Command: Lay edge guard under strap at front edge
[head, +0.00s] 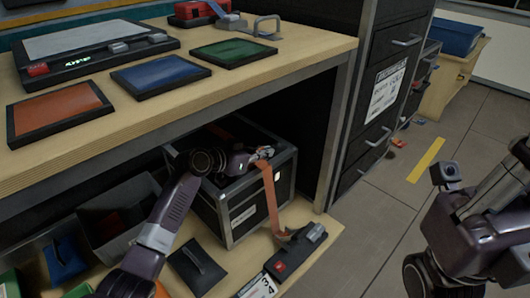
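An orange strap (271,200) hangs down the front of a black case (236,215) with metal edges on the lower shelf. Its lower end runs to a dark block with a red part (296,252). My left gripper (263,156) is at the top front edge of the case, at the strap's upper end. Its fingers are small and partly hidden, so I cannot tell whether they hold the strap or anything else. A dark flat piece with a raised ridge (197,268) lies left of the block; I cannot tell whether it is the edge guard.
The wooden worktop (300,70) overhangs the case and holds orange, blue and green panels. A grey open bin (118,222) stands left of the case. A black drawer cabinet (375,110) stands to the right. The floor beyond is mostly clear, with a yellow strip (427,160).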

